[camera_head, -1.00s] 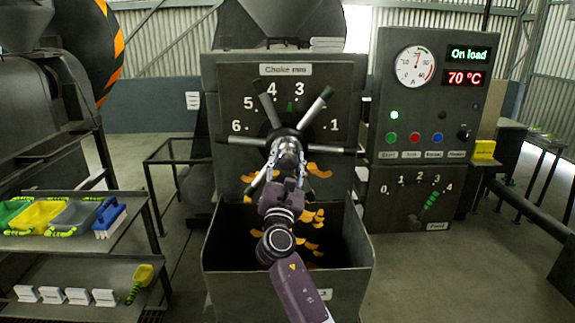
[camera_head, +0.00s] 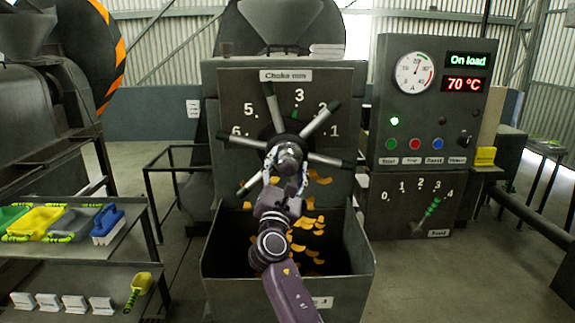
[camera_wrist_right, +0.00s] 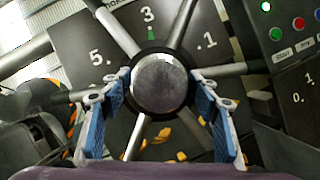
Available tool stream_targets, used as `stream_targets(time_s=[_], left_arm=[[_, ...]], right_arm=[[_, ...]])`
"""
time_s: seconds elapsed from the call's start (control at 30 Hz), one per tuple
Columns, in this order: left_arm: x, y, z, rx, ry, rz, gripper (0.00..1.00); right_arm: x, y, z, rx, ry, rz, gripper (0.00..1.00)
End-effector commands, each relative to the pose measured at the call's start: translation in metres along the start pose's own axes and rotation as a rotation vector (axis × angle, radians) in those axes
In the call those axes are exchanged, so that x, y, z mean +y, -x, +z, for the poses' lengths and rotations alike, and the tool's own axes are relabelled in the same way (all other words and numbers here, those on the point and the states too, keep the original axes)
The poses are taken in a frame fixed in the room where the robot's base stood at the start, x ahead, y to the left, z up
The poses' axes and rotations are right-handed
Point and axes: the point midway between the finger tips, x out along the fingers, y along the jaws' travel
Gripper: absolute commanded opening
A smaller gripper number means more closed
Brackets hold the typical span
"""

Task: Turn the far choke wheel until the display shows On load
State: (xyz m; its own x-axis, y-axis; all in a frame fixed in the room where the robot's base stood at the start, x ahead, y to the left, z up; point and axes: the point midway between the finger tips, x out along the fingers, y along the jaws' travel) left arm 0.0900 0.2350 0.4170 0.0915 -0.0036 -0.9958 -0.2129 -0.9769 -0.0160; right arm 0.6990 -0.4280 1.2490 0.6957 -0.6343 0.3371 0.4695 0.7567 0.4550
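A small green pointer (camera_head: 298,113) sits just under the 3; a spoke covers the 4. The display (camera_head: 467,60) reads "On load" in green. My left gripper is not in view.
A bin (camera_head: 338,285) with orange flakes stands below the wheel. The control cabinet (camera_head: 375,120) at right carries a gauge (camera_head: 415,70), a red 70 °C display (camera_head: 464,85), buttons and a lower feed dial. A shelf rack (camera_head: 80,255) with scoops stands at left.

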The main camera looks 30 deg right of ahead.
Motion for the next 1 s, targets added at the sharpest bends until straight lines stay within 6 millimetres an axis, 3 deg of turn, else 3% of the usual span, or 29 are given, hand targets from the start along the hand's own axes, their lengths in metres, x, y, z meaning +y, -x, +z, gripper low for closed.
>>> stream_targets(time_s=[0.37,0.8,1.0], left_arm=[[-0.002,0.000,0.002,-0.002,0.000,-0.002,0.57],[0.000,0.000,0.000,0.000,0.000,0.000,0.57],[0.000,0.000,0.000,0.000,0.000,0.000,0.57]], right_arm=[[0.000,0.007,-0.001,0.001,0.002,0.000,0.57],[0.000,0.093,-0.001,0.003,0.001,0.001,0.57],[0.000,0.116,-0.001,0.001,0.001,0.000,0.57]])
